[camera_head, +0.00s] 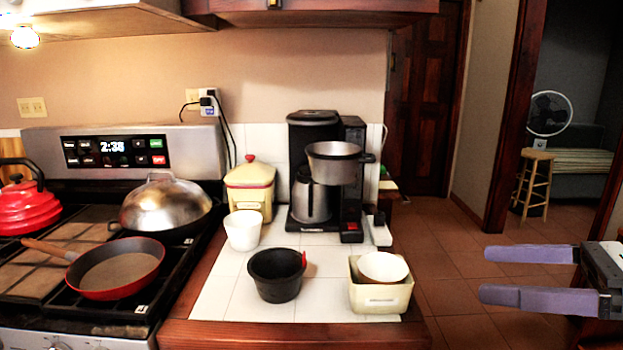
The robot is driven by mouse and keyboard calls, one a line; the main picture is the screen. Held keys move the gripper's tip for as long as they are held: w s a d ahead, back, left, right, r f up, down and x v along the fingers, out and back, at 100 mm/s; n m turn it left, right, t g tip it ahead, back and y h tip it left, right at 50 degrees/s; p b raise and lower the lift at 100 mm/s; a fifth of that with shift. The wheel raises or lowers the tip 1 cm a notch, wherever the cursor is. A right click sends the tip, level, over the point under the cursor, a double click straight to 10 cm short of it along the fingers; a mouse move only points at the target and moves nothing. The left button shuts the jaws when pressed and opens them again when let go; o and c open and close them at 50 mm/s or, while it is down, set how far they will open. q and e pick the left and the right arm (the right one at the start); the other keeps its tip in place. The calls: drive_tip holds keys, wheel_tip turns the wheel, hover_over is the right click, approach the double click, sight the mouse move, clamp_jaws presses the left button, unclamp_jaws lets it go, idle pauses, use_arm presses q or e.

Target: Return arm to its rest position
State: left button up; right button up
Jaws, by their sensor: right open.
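My right gripper (492,274) shows at the right edge of the head view. Its two purple fingers point left and are spread apart, with nothing between them. It is in the air to the right of the counter, with the tiled floor behind it. It touches nothing that I can see. My left gripper is not in the picture.
The tiled counter (218,303) holds a coffee maker (314,120), a black pot (277,285), a white cup (243,233), a lidded canister (250,186) and a square container (379,298) with a bowl (383,267). Pans stand on the stove at left. Open floor (455,310) lies right of the counter.

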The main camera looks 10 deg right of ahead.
drive_tip(key=w+a+f+m+t+y, duration=0.2)
drive_tip(key=w+a+f+m+t, duration=0.35)
drive_tip(key=m, duration=0.95)
wheel_tip(320, 180, down, 18)
drive_tip(key=d+r+m+t+h, duration=0.1)
drive_tip(key=d+m+t+h, duration=0.15)
drive_tip(key=m+h, duration=1.1)
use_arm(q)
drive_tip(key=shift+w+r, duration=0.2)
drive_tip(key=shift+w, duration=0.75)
use_arm(e)
drive_tip(key=s+a+f+m+g+y, duration=0.1)
drive_tip(key=s+a+f+m+g, duration=0.4)
drive_tip(key=f, duration=0.7)
drive_tip(key=s+a+f+m+g+y, duration=0.2)
drive_tip(key=s+a+f+m+g, duration=0.3)
drive_tip(key=f, duration=0.8)
drive_tip(key=s+a+m, duration=0.3)
drive_tip(key=s+a, duration=0.2)
drive_tip(key=s, duration=0.1)
drive_tip(key=shift+s+a+f, duration=0.2)
drive_tip(key=shift+a, duration=0.05)
